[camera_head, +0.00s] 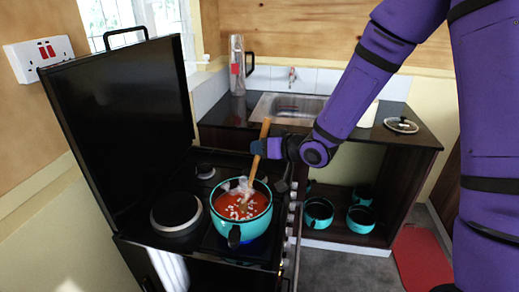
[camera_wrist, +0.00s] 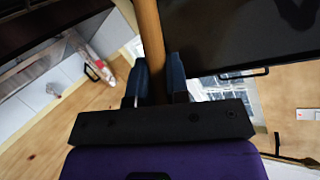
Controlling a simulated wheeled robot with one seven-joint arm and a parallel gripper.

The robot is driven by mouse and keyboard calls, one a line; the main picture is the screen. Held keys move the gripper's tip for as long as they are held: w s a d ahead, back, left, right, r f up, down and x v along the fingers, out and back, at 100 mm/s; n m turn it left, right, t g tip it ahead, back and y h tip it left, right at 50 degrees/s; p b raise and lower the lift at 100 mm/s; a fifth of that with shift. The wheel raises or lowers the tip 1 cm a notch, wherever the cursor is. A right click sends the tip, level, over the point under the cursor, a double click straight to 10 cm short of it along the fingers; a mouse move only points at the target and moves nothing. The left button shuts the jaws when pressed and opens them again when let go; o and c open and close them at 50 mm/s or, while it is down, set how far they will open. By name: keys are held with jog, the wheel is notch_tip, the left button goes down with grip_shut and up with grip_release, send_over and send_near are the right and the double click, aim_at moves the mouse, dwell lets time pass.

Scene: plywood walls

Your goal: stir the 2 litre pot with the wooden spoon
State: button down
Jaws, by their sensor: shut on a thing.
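The pot (camera_head: 241,234) is teal and stands on the front right of the stove, filled with red soup (camera_head: 232,204) with pale pieces in it. My gripper (camera_head: 258,147) is above and a little right of the pot, shut on the wooden spoon (camera_head: 264,132). The spoon slants, its handle top above my fingers and its lower part going down into the pot. The spoon's lower end is hidden among the pale pieces and soup. In the wrist view, the spoon handle (camera_wrist: 149,35) runs between my two blue fingers (camera_wrist: 157,82).
The stove's black lid (camera_head: 120,130) stands raised at the left. A bare hotplate (camera_head: 176,212) is left of the pot. Behind are a sink (camera_head: 290,106), clear glasses (camera_head: 237,65) and a pot lid (camera_head: 401,125). Teal pots (camera_head: 318,211) sit on the shelf below.

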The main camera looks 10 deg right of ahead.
jog(key=shift+w+a, duration=0.15)
jog(key=shift+a, duration=0.1)
jog(key=shift+w+d+r, duration=0.4)
jog(key=shift+d+r, duration=0.1)
jog(key=shift+r, duration=1.05)
jog(key=shift+w+d+r, duration=0.45)
jog(key=shift+d+r, duration=0.05)
jog(key=shift+r, duration=1)
jog(key=shift+w+d+r, duration=0.4)
jog(key=shift+d+r, duration=0.1)
jog(key=shift+r, duration=1.15)
